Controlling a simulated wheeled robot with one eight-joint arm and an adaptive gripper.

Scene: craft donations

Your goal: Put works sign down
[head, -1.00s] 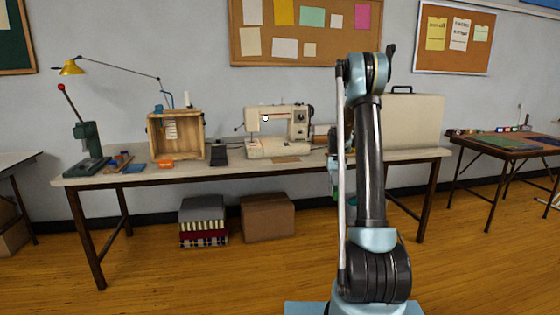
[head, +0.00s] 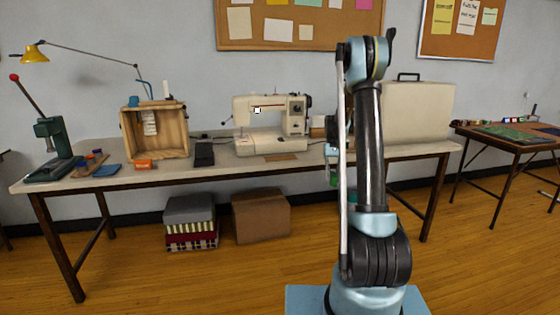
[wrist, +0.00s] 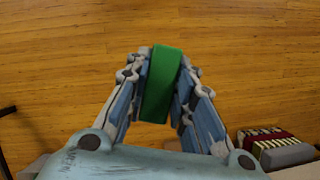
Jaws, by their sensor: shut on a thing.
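My gripper (wrist: 162,72) is shut on a green, narrow, block-like thing (wrist: 161,90), which I take to be the works sign. No lettering shows on the side turned to the wrist camera. It stands between the two fingers, with wooden floor beneath it in the wrist view. In the head view my arm hides most of the gripper. A bit of green (head: 334,181) shows just left of the arm, in front of the long table (head: 225,172).
The table holds an arbor press (head: 52,150), a wooden crate (head: 183,130), a sewing machine (head: 270,144) and a large beige case (head: 425,112). Folded fabrics (head: 190,212) and a cardboard box (head: 261,217) lie under it. A smaller table (head: 500,145) stands right. Floor in front is clear.

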